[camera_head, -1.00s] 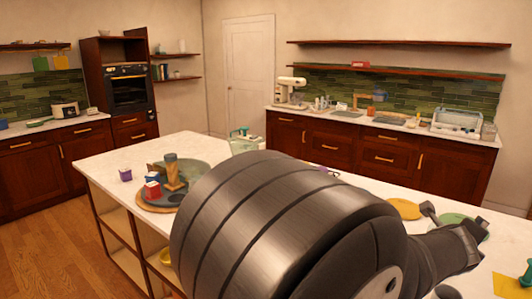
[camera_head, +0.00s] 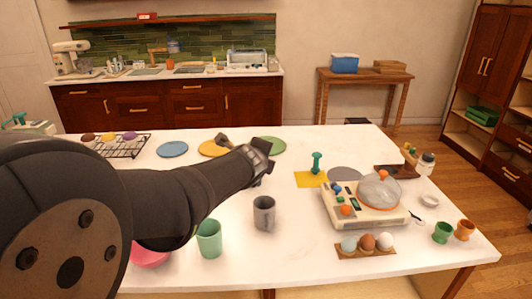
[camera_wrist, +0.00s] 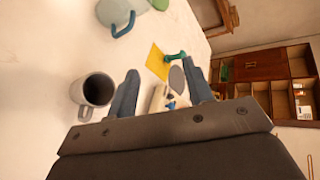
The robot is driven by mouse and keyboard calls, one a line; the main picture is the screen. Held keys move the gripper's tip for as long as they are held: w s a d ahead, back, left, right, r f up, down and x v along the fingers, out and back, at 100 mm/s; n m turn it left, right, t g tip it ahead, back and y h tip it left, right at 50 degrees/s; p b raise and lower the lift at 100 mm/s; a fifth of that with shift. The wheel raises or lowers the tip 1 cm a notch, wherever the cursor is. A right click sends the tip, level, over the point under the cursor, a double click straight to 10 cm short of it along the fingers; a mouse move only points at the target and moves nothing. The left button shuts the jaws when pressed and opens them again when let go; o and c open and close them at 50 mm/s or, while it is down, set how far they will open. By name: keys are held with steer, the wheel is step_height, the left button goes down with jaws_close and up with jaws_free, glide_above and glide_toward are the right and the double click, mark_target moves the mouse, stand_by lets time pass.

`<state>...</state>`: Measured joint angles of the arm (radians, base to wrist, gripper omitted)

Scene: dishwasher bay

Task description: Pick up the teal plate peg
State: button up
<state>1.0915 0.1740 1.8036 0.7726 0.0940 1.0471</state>
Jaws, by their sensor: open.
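The teal plate peg (camera_head: 317,162) stands upright on a yellow square (camera_head: 310,180) on the white island top, right of my gripper in the head view. It also shows near the middle of the wrist view (camera_wrist: 175,57), beyond my fingertips. My gripper (camera_head: 264,155) is above the counter, left of the peg and apart from it. In the wrist view its two fingers (camera_wrist: 163,76) are spread with nothing held between them.
A grey mug (camera_head: 264,213) and a green cup (camera_head: 209,240) stand near my arm. An egg cooker (camera_head: 365,213) with a domed lid is right of them, with eggs in front. Flat discs (camera_head: 172,149) lie behind. A grey disc (camera_head: 345,174) lies beside the yellow square.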

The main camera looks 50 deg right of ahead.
steer(key=w+d+n+y, duration=0.1)
steer(key=w+d+n, duration=0.35)
steer(key=d, duration=0.25)
steer(key=n+g+y, duration=0.3)
steer(key=n+g, duration=0.2)
steer(key=n, duration=0.8)
glide_above(315, 163)
steer(key=s+a, duration=0.2)
steer(key=a, duration=0.6)
step_height(315, 163, down, 5)
steer(key=shift+m, duration=0.25)
steer(key=x, duration=1.1)
steer(key=shift+f, duration=0.25)
steer(key=x, duration=0.3)
steer(key=shift+a+f, duration=0.2)
steer(key=shift+f, duration=0.15)
steer(key=shift+x, duration=0.9)
steer(key=shift+s, duration=0.1)
